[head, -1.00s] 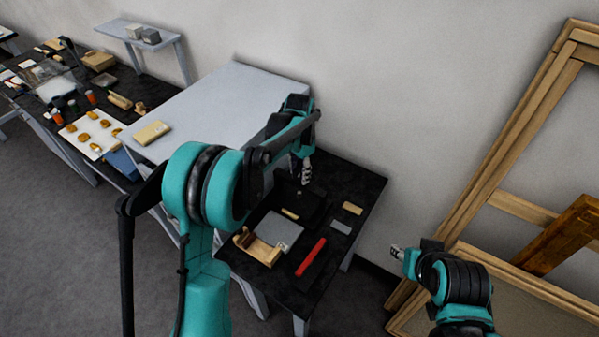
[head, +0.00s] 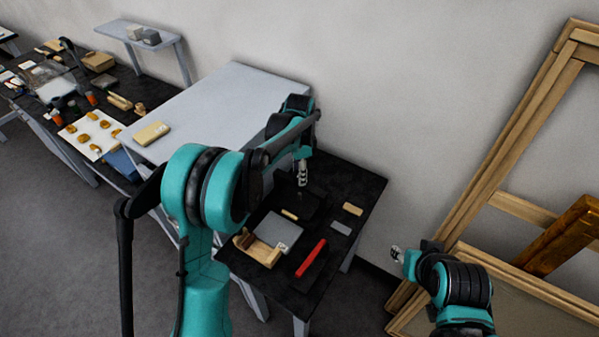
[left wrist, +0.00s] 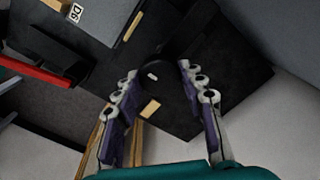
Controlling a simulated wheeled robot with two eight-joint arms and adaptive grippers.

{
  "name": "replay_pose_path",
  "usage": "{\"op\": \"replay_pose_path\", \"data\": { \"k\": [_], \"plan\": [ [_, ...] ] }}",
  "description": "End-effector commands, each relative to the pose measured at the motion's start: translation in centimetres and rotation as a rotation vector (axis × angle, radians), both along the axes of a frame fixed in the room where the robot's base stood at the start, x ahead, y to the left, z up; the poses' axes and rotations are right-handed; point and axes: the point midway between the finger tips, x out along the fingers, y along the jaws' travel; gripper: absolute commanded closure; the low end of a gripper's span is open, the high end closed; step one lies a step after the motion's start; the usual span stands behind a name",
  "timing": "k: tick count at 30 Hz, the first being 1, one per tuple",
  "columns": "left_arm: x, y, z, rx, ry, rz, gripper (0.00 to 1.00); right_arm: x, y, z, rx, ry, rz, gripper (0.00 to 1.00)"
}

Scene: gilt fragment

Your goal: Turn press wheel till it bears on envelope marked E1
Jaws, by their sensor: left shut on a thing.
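The press (head: 312,206) is a low dark form on the black bench, hard to tell from the bench top. Its wheel (left wrist: 163,88) shows in the left wrist view as a black round piece with a small pale knob. My left gripper (head: 302,183) points down over it in the head view. In the left wrist view the left gripper's fingers (left wrist: 160,82) stand on either side of the wheel, shut on it. I cannot make out an envelope marked E1.
A red bar (head: 311,257), a wooden holder (head: 258,250) and a tan block (head: 353,209) lie on the bench. My right gripper (head: 397,254) is in the air right of the bench, near large wooden frames (head: 520,207). A pale table (head: 215,100) stands behind left.

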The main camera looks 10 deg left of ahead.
Motion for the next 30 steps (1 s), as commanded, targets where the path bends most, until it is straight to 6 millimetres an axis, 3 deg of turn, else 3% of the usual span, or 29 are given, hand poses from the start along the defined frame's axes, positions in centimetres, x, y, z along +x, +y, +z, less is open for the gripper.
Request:
{"op": "replay_pose_path", "data": {
  "k": [5, 6, 8, 20, 30],
  "plan": [
    [0.1, 0.0, 0.1, 0.0, -0.003, 0.001, 0.89, 0.0, 0.0, 0.0, 0.0, 0.0, 0.0, 0.6],
    [0.1, 0.0, 0.1, 0.0, -0.003, 0.001, 0.55, 0.0, 0.0, 0.0, 0.0, 0.0, 0.0, 0.6],
    [0.1, 0.0, 0.1, 0.0, -0.002, 0.002, 0.39, 0.0, 0.0, 0.0, 0.0, 0.0, 0.0, 0.6],
    [0.0, 0.0, 0.7, 0.0, -0.001, 0.002, 0.39, 0.0, 0.0, 0.0, 0.0, 0.0, 0.0, 0.6],
    [0.0, 0.0, 7.4, 0.0, -0.001, 0.002, 0.39, 0.0, 0.0, 0.0, 0.0, 0.0, 0.0, 0.6]
  ]
}}
